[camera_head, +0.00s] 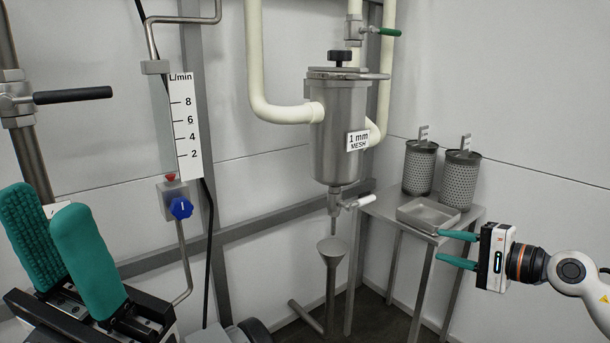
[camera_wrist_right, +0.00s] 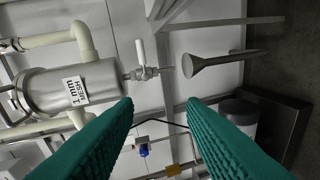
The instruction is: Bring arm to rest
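My left gripper (camera_head: 42,202) is at the lower left of the head view, close to the camera. Its two green ridged fingers point up, with a gap between them and nothing visible in it. My right gripper (camera_head: 439,246) is at the lower right of the head view, its fingers pointing left in front of the small metal table. Its fingers are apart. In the right wrist view, the space between the right fingertips (camera_wrist_right: 160,101) is empty. The right arm (camera_head: 580,274) comes in from the right edge.
A steel strainer (camera_head: 338,130) labelled 1 mm mesh hangs on pipes above a funnel (camera_head: 331,251). A metal table (camera_head: 385,208) bears a shallow tray (camera_head: 415,226) and two mesh baskets (camera_head: 418,168) (camera_head: 459,180). A flow gauge (camera_head: 187,130) and blue knob (camera_head: 181,208) stand nearer the left gripper.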

